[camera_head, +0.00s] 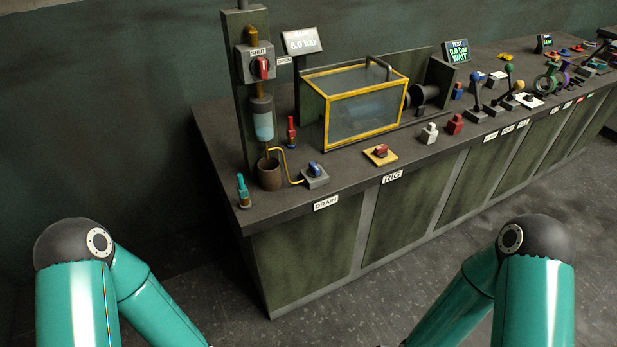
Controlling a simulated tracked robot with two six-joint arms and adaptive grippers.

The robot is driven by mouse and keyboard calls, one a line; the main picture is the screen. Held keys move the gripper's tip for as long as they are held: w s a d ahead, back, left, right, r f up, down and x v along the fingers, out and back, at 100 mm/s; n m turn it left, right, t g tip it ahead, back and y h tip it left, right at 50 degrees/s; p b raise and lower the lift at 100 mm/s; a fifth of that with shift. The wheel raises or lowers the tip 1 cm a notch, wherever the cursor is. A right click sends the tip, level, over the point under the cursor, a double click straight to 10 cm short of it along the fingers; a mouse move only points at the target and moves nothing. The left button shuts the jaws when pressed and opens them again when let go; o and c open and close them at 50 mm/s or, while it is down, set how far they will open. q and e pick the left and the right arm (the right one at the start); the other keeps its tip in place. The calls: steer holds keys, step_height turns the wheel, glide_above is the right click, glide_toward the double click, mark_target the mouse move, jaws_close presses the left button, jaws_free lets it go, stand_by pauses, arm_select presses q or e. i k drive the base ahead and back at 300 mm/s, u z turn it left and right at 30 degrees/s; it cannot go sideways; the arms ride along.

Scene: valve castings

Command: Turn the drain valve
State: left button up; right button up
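A grey valve box with a red handle (261,68) is fixed to an upright green panel at the left end of the bench, with a SHUT label (258,51) above it and an OPEN label (284,61) to its right. The red handle looks about upright, towards SHUT. Below it are a sight glass with pale blue liquid (263,125) and a brown cup (269,174). A grey block with a blue knob (315,171) stands behind the DRAIN label (326,202). Both my arms show low in the view, well short of the bench; neither gripper is in view.
A yellow-framed clear box (365,105) stands behind a red knob on a yellow plate (381,154). A teal-topped bottle-like item (243,191) stands at the bench's left corner, and a red one (291,131) behind. Levers and handwheels fill the right. Floor in front is clear.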

mark_target(314, 172)
steer(key=u, duration=0.05)
steer(key=i, duration=0.4)
steer(key=u, duration=0.7)
